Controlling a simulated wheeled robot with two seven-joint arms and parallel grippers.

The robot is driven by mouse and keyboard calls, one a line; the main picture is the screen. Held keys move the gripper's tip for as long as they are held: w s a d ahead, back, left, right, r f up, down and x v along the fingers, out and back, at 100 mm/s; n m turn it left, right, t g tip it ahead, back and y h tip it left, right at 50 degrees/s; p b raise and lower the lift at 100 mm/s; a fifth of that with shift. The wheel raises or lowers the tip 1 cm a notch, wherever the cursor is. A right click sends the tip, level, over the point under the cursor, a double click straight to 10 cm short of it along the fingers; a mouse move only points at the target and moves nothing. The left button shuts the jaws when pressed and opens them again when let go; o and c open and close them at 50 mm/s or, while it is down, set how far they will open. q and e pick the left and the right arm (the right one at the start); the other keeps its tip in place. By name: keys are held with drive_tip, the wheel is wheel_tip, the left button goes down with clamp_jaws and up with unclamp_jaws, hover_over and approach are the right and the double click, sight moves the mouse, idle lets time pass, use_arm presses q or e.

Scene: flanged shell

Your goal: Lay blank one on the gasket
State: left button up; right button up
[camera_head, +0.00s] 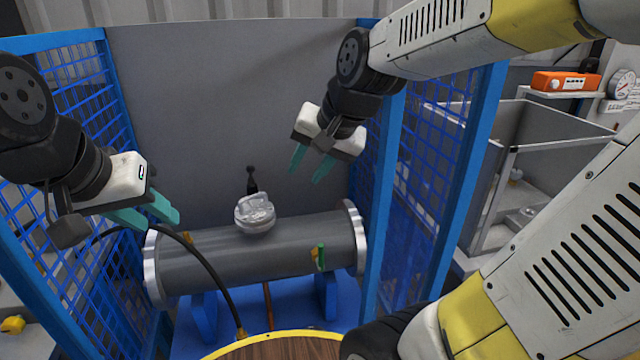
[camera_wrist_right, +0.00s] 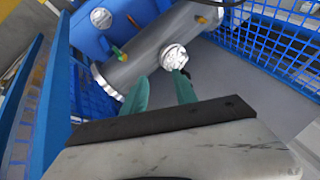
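The flanged shell (camera_head: 265,252) is a grey cylinder lying level, with a bright flange at each end. A round silver fitting (camera_head: 255,213) with a raised, ridged top stands on it; it also shows in the right wrist view (camera_wrist_right: 174,57). I cannot tell whether blank one or the gasket is part of it. Another pale disc (camera_wrist_right: 101,18) shows on blue in the right wrist view. My right gripper (camera_head: 308,172) is open and empty, above and right of the fitting. My left gripper (camera_head: 152,217) looks open and empty, left of the shell's top.
Blue mesh panels (camera_head: 90,110) stand at both sides, with a grey panel (camera_head: 230,100) behind. A dark hose (camera_head: 215,275) arches before the shell. A small green-and-yellow part (camera_head: 319,257) sits on its front. A round wooden top (camera_head: 275,348) is at the bottom edge.

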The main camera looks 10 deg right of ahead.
drive_tip(key=s+d+n+h, duration=0.1)
drive_tip(key=s+d+n, duration=0.2)
drive_tip(key=s, duration=0.7)
drive_tip(key=shift+n, duration=0.8)
drive_tip(key=shift+a+r, duration=0.1)
